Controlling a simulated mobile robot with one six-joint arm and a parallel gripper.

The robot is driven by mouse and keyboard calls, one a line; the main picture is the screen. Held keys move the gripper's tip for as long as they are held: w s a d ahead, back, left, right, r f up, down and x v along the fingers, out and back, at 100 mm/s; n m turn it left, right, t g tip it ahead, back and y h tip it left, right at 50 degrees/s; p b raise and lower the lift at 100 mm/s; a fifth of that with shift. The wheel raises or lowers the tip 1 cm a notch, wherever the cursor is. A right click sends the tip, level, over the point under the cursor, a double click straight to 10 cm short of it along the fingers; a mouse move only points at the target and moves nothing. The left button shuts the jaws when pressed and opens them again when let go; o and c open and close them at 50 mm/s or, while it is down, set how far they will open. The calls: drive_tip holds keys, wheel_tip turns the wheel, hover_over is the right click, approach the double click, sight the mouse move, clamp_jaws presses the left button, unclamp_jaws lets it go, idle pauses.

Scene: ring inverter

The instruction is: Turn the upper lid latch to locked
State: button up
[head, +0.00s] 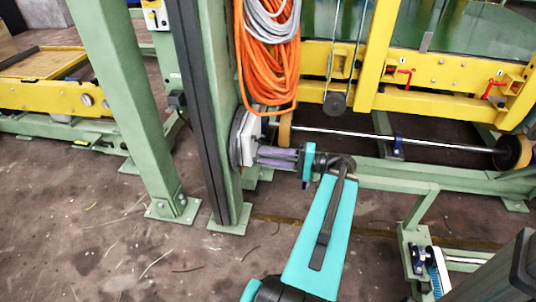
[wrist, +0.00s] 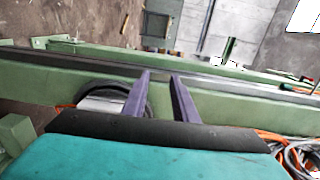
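My gripper (head: 260,156) has two purple fingers pointing left at a green column, just below the orange cable coil. In the wrist view the fingers of my gripper (wrist: 160,75) stand apart with an empty gap between them. A pale box with a dark round rim (head: 245,138) is on the column at the fingertips. It shows partly behind the left finger in the wrist view (wrist: 107,102). I cannot make out a lid latch on it or whether anything touches it; the fingers and my wrist hide part of the area.
An orange cable coil (head: 270,50) hangs close above my gripper. A yellow frame (head: 440,72) with small red handles (head: 405,76) stands at right. A shaft with rollers (head: 385,138) runs behind my wrist.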

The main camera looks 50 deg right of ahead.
idle(0.4)
drive_tip(key=m+g+h+p, duration=0.2)
drive_tip(key=m+h, duration=0.1)
drive_tip(key=m, duration=0.9)
approach(254, 137)
drive_tip(key=s+a+f, duration=0.1)
drive_tip(key=s+a, duration=0.3)
drive_tip(key=s+d+r+m+h+p, duration=0.1)
drive_tip(key=d+r+m+p, duration=0.1)
drive_tip(key=d, duration=0.4)
drive_tip(key=shift+s+d+r+m+p, duration=0.3)
drive_tip(key=shift+d+r+m+p, duration=0.1)
drive_tip(key=shift+r+p, duration=0.4)
drive_tip(key=shift+w+a+f, duration=0.1)
drive_tip(key=b+x, duration=0.2)
drive_tip(key=x, duration=1.1)
drive_tip(key=shift+w+f+b, duration=0.2)
drive_tip(key=shift+f+b, duration=0.1)
drive_tip(key=shift+f, duration=0.05)
